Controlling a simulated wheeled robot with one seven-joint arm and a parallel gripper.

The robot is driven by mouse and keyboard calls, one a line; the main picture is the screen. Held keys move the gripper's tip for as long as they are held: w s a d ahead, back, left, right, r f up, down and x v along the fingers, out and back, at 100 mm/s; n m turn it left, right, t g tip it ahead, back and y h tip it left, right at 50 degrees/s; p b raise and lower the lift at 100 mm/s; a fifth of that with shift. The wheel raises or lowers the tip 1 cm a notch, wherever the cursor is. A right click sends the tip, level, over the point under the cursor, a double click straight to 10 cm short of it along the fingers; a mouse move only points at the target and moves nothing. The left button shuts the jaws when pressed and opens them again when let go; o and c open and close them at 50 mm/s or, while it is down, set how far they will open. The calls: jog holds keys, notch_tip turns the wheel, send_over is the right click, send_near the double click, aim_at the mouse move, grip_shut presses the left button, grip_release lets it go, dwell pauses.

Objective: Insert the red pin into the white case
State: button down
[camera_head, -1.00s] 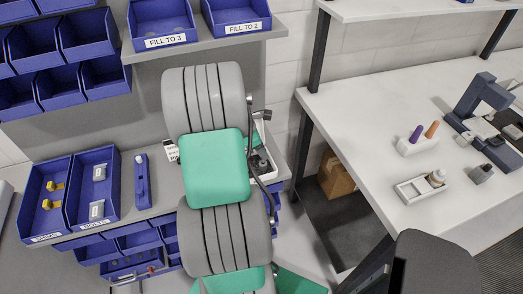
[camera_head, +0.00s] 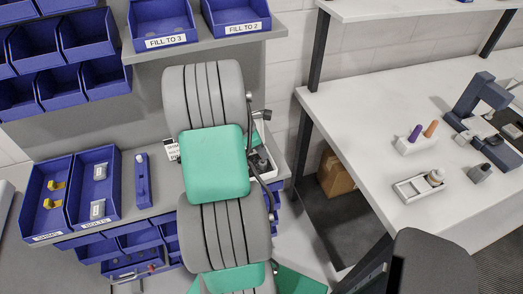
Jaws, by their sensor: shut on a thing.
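My gripper is not visible; my grey and green arm fills the middle of the view and hides what lies behind it. A white open-topped box (camera_head: 272,171) on the grey bench shows partly past the arm's right side, with a dark object (camera_head: 260,159) in it. I cannot tell if this box is the white case. A small red spot (camera_head: 151,268) shows low at the left, near the bins under the bench. It is too small to tell if it is the red pin.
Two blue trays with yellow parts (camera_head: 53,194) and pale parts (camera_head: 98,208) stand left on the bench, beside a narrow blue holder (camera_head: 142,181). Labelled blue bins (camera_head: 162,22) sit on a shelf above. A white table (camera_head: 350,110) at right holds a white block (camera_head: 417,145) with purple and orange pegs.

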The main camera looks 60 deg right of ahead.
jog(key=shift+f, duration=1.45)
dwell(0.7)
jog(key=c, duration=0.9)
grip_release()
notch_tip(320, 180, up, 6)
jog(key=p, duration=0.6)
jog(key=shift+r, duration=0.1)
